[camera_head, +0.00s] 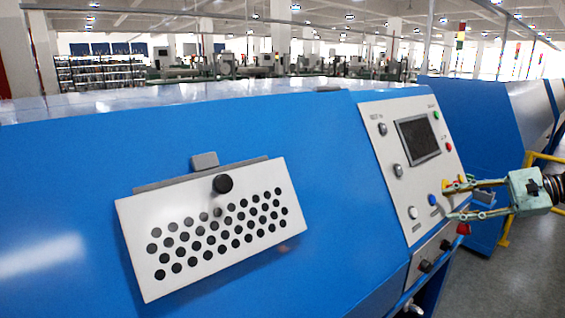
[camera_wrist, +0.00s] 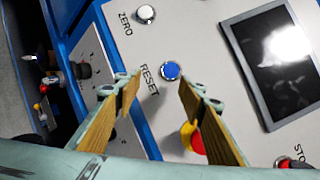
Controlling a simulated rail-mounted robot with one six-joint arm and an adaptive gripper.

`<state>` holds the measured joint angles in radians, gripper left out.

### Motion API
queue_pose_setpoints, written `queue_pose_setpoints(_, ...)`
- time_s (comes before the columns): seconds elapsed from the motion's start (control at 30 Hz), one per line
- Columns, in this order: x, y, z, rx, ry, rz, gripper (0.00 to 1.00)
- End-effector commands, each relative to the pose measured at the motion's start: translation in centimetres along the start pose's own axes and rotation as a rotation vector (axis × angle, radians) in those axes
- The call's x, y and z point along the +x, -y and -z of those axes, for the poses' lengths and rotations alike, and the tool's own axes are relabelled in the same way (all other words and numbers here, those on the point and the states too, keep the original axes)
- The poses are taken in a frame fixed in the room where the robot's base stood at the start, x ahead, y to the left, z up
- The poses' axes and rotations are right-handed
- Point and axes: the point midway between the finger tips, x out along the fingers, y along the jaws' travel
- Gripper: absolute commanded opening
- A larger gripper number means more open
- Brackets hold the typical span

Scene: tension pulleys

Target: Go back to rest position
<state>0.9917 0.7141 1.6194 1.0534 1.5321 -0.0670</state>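My gripper (camera_head: 452,200) is in front of the control panel of the blue machine, at the right in the head view. In the wrist view my gripper (camera_wrist: 155,85) has its two wood-coloured fingers wide apart, with nothing between them but the panel behind. The blue RESET button (camera_wrist: 170,71) appears between and just beyond the fingertips; it also shows in the head view (camera_head: 432,200). I cannot tell the exact gap between fingers and panel. A yellow and red knob (camera_wrist: 193,138) is partly hidden behind one finger.
The panel (camera_head: 395,150) carries a dark screen (camera_head: 418,140) and several buttons, among them a white ZERO button (camera_wrist: 145,13). A perforated white cover (camera_head: 215,235) with a black knob sits on the blue machine at left. A yellow rail (camera_head: 530,165) stands near my arm.

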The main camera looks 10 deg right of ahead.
Motion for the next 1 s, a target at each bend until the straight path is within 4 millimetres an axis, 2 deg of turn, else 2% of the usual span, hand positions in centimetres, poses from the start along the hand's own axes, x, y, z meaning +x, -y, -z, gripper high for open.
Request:
queue_pose_setpoints(0.03,0.5,0.3,-1.3,-0.011,0.002,-0.017,0.37)
queue_pose_setpoints(0.47,4.3,1.3,-10.4,-0.096,0.01,-0.152,0.37)
queue_pose_setpoints(1.0,7.8,0.6,-21.1,-0.206,0.015,-0.306,0.37)
